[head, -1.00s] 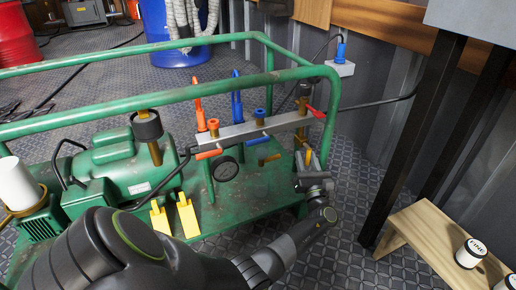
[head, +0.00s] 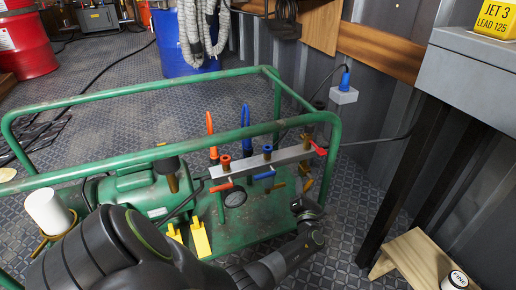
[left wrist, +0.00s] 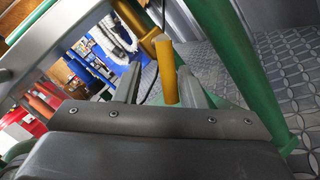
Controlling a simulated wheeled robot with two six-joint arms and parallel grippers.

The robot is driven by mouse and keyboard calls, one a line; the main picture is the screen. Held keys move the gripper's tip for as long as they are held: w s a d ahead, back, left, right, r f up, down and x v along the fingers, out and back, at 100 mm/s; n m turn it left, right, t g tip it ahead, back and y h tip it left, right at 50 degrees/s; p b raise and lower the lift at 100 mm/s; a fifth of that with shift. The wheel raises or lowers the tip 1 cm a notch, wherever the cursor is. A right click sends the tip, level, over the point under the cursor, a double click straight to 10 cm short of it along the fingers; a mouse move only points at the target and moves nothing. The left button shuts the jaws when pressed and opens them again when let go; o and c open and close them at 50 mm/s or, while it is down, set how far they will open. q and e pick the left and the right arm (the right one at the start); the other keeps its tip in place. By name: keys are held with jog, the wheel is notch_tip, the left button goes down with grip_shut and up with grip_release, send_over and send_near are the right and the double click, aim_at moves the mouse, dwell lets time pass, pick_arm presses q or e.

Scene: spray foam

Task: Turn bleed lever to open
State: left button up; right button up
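The green-framed pump unit carries a grey manifold bar (head: 262,163) with coloured levers. A small red lever (head: 319,148) sits at its right end; I cannot read a label marking it as the bleed lever. A brass-yellow piece (head: 307,185) hangs below that end. My left gripper (head: 307,205) is low beside it, under the bar's right end. In the left wrist view, my left gripper (left wrist: 160,88) is open, with a yellow cylinder (left wrist: 165,72) showing between and beyond its fingers. Contact cannot be told. The red lever is not clear in that view. My right gripper is not in view.
Green frame rails (head: 170,153) run above and around the unit, close to my arm. A black-legged stand (head: 405,185) and a wooden stool (head: 415,258) stand to the right. Blue (head: 180,45) and red (head: 25,45) drums stand behind.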

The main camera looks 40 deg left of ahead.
pick_arm(q)
jog(key=r+m+g+p, duration=0.1)
jog(key=m+p, duration=0.1)
jog(key=p, duration=0.2)
jog(key=r+m+h+p, duration=0.1)
jog(key=m+p, duration=0.2)
jog(key=p, duration=0.2)
jog(key=s+r+m+g+h+p, duration=0.1)
jog(key=m+p, duration=0.2)
jog(key=p, duration=0.2)
jog(key=shift+a+r+g, duration=0.2)
jog(key=shift+r+g, duration=0.05)
jog(key=shift+g, duration=0.05)
jog(key=p+v, duration=0.7)
jog(key=v, duration=1)
jog(key=s+a+f+n+g+h+p, duration=0.1)
jog(key=s+f+n+g+h+p, duration=0.1)
jog(key=s+n+p, duration=0.4)
jog(key=s+a+f+n+g+h+p, duration=0.2)
jog(key=s+f+n+g+p, duration=0.1)
jog(key=s+n, duration=0.5)
jog(key=s+g+p, duration=0.1)
jog(key=s+p, duration=0.1)
jog(key=s, duration=0.1)
jog(key=shift+a+n+g+h+p, duration=0.3)
jog(key=shift+g+p, duration=0.1)
